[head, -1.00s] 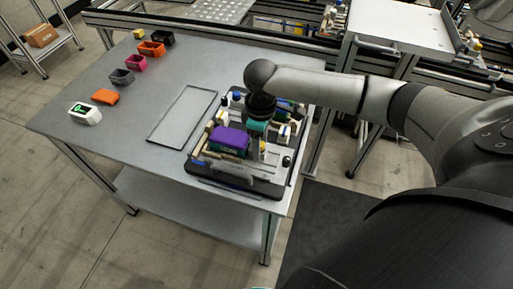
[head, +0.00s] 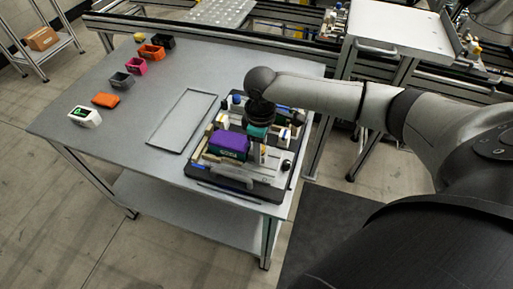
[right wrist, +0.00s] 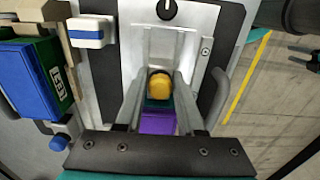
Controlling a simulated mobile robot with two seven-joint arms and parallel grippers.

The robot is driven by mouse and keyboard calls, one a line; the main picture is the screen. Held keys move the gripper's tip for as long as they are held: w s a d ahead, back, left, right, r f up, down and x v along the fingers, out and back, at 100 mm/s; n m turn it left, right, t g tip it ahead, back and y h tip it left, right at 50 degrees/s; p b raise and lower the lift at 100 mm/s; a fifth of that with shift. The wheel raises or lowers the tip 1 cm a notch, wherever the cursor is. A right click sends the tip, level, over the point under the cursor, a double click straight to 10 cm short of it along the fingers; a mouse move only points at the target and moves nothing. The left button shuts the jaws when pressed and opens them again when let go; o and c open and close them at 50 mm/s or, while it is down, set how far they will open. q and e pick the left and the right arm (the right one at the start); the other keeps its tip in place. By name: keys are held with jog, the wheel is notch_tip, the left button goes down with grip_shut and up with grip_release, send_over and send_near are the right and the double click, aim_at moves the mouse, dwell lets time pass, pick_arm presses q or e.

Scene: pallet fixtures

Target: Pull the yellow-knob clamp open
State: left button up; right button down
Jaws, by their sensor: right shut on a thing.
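The yellow knob (right wrist: 160,86) shows in the right wrist view, with one finger on each side of it. My right gripper (right wrist: 160,90) is shut on it. A pale metal plate (right wrist: 192,45) of the fixture lies behind the knob. In the head view my right gripper (head: 258,132) points down over the right part of the black fixture pallet (head: 270,180), and it hides the knob there. My left gripper is in no view.
A purple box (head: 228,143) sits in the fixture left of my gripper. The wrist view shows a blue box (right wrist: 30,75) and a white-and-blue clamp (right wrist: 90,32). An empty tray (head: 183,120) lies left of the pallet on the grey table (head: 100,140).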

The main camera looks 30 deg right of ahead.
dwell(0.3)
jog(key=shift+s+d+p, duration=0.2)
jog(key=shift+p, duration=0.2)
jog(key=shift+s+d+r+p, duration=0.1)
jog(key=shift+s+d+p, duration=0.7)
jog(key=shift+p, duration=0.25)
jog(key=c, duration=0.7)
grip_release()
jog(key=shift+a, duration=0.15)
notch_tip(320, 180, up, 8)
jog(key=p, duration=0.9)
jog(key=shift+a, duration=0.1)
